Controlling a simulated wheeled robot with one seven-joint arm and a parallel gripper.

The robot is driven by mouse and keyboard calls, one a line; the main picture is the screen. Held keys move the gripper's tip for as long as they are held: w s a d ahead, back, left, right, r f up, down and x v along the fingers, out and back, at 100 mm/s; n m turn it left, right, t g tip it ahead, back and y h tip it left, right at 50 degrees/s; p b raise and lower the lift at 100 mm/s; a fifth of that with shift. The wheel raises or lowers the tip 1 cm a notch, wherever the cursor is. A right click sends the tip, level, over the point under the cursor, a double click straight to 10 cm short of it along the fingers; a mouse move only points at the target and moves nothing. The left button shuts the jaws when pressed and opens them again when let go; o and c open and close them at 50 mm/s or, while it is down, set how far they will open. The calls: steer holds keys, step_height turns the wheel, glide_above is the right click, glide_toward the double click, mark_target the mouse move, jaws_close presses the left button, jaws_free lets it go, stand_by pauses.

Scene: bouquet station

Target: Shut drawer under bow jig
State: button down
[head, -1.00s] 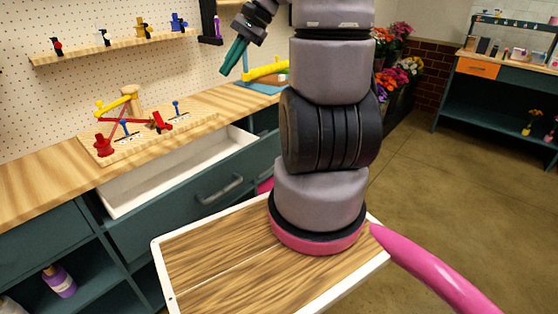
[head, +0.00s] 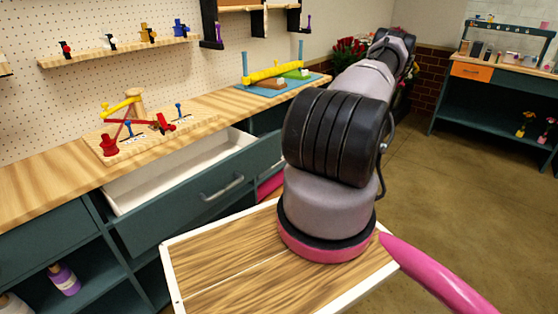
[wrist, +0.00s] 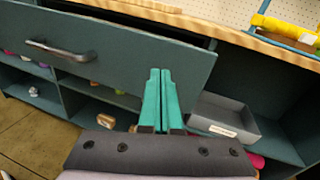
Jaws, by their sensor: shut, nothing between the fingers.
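The drawer (head: 196,203) under the bow jig is pulled out from the counter. Its teal front has a dark bar handle (head: 222,188), and its white inside shows empty in the head view. The bow jig (head: 133,123), a wooden board with red, yellow and blue parts, sits on the counter above it. In the wrist view the drawer front (wrist: 120,62) and its handle (wrist: 60,49) fill the upper left. My gripper (wrist: 161,72), with teal fingers, is shut and empty, in front of the drawer's right part; I cannot tell whether it touches. The head view hides my gripper behind my arm.
A grey bin (wrist: 224,117) sits in an open shelf right of the drawer. A blue board with a yellow piece (head: 276,72) lies farther along the counter. Purple bottle (head: 64,279) stands on a lower left shelf. Open floor (head: 460,220) lies to the right.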

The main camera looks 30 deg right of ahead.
mark_target(271, 155)
steer(key=s+d+f+m+t+h, duration=0.2)
steer(key=s+f+m+h, duration=0.2)
steer(key=f, duration=0.3)
steer(key=x, duration=1.4)
steer(key=shift+w+r, duration=0.15)
steer(key=shift+w, duration=0.15)
